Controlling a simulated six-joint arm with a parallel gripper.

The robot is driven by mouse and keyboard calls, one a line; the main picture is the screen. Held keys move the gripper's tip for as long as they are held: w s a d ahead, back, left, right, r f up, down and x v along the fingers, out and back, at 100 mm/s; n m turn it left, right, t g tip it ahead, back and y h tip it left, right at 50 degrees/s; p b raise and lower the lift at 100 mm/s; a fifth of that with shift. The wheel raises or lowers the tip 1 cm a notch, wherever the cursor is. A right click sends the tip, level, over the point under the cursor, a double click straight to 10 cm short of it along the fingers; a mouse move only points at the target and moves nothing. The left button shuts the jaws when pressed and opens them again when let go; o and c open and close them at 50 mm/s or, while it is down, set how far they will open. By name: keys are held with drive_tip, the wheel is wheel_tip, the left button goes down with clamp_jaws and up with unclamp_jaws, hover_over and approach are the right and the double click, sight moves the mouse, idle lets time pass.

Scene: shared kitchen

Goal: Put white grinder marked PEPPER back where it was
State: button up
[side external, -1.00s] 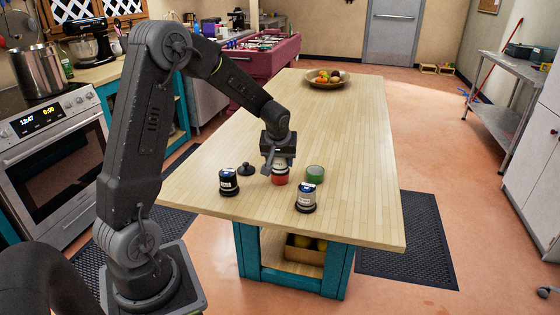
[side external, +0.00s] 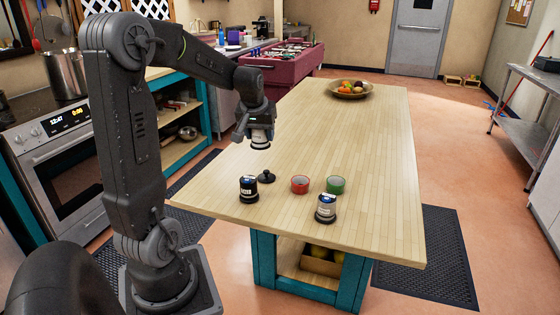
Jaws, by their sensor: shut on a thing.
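My gripper (side external: 257,126) is shut on a white grinder with a dark base (side external: 260,139). It holds the grinder upright, seemingly above the left part of the wooden table (side external: 350,135). The print on the held grinder is too small to read, so I cannot confirm PEPPER. Two similar jars or grinders with white labels stand on the table: one dark (side external: 248,189) at the left and one with a blue-dark top (side external: 326,208) nearer the front edge. No mark of the grinder's former place shows.
A small black knobbed piece (side external: 266,177) lies left of the red bowl. A fruit bowl (side external: 351,89) stands at the table's far end. The middle and right of the tabletop are clear. A stove (side external: 60,160) is at the left.

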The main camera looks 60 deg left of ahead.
drive_tip(key=s+d+m, duration=0.1)
drive_tip(key=s, duration=0.1)
drive_tip(key=s+d+f+m, duration=0.1)
drive_tip(key=s+d, duration=0.1)
drive_tip(key=s+d+f+m+t+h, duration=0.1)
drive_tip(key=s+d+m, duration=0.1)
drive_tip(key=shift+s+d+f, duration=0.1)
drive_tip(key=shift+s, duration=0.15)
drive_tip(key=w+d+f, duration=0.2)
drive_tip(key=w, duration=0.1)
drive_tip(key=w+d+f, duration=0.2)
drive_tip(key=d, duration=0.1)
drive_tip(key=w+d+f, duration=0.2)
drive_tip(key=w+f, duration=0.1)
drive_tip(key=shift+w+d+f, duration=0.1)
drive_tip(key=shift+w+d, duration=0.2)
drive_tip(key=shift+w+f, duration=0.1)
drive_tip(key=shift+f, duration=1.95)
drive_tip(key=shift+f, duration=0.1)
drive_tip(key=o, duration=1.2)
